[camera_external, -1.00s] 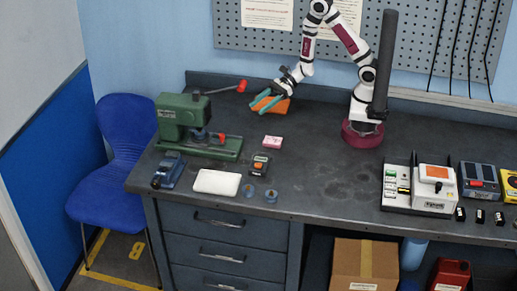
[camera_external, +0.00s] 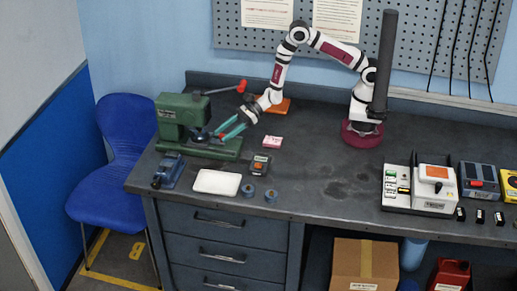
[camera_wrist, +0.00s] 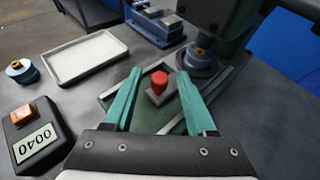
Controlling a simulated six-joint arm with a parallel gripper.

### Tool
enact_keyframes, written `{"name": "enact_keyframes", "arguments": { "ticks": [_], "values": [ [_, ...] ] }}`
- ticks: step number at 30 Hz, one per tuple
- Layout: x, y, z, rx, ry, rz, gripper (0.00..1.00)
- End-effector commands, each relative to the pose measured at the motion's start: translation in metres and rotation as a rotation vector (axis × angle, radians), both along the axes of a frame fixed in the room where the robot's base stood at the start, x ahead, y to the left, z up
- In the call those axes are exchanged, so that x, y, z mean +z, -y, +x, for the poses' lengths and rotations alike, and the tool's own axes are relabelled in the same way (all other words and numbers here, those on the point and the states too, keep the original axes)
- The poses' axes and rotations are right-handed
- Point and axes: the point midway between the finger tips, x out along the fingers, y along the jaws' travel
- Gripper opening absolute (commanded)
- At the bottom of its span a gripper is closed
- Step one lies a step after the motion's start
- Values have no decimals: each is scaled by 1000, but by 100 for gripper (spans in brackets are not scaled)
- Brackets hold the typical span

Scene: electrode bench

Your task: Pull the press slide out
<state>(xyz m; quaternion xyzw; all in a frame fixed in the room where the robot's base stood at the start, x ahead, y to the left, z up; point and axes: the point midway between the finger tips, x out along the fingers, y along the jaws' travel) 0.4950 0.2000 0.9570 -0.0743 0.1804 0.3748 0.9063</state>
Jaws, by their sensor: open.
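The green press (camera_external: 184,118) stands at the left of the bench, with a green base plate. In the wrist view its slide (camera_wrist: 166,105) is a grey piece with a red knob (camera_wrist: 159,80), lying between light rails on the green base. The press ram (camera_wrist: 201,60) is just beyond the slide to the right. My gripper (camera_external: 226,131) is at the right end of the press base. In the wrist view my gripper (camera_wrist: 163,95) is open, its two teal fingers on either side of the red knob. I cannot tell whether either finger touches it.
A pink box (camera_external: 272,142) is to the right. A red-tipped lever (camera_external: 241,86) rises behind my gripper. The bench middle is clear.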

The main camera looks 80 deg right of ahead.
Motion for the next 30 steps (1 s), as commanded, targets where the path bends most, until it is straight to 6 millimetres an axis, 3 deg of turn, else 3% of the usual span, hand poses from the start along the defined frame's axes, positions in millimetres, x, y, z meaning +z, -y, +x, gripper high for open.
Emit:
{"name": "enact_keyframes", "arguments": {
  "ticks": [3, 12, 13, 30],
  "values": [
    [0, 0, 0, 0, 0, 0, 57],
    [0, 0, -1, 1, 0, 0, 3],
    [0, 0, 0, 1, 0, 0, 0],
    [0, 0, 0, 0, 1, -1, 0]
  ]
}}
